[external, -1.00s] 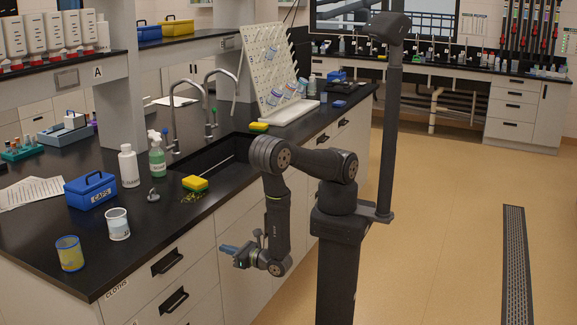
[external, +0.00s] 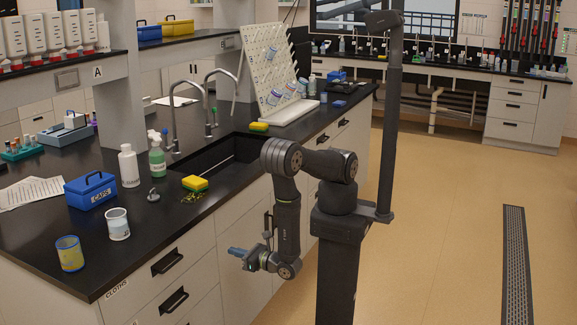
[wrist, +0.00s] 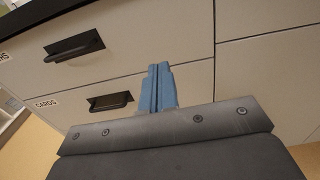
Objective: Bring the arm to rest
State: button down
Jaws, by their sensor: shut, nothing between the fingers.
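My arm stands in front of the lab bench. My gripper (external: 235,252) hangs below the bench top, in front of the drawer fronts and pointing left. Its blue fingers are together with nothing between them. In the wrist view the gripper (wrist: 158,70) shows the same closed blue fingers, with drawer fronts behind them. I see no contact with the drawers in either view.
Drawer handles (external: 168,262) stick out near my gripper. The floor at right is open.

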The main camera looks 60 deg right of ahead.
aim_at(199, 240)
jog(key=w, duration=1.3)
jog(key=shift+w, duration=0.15)
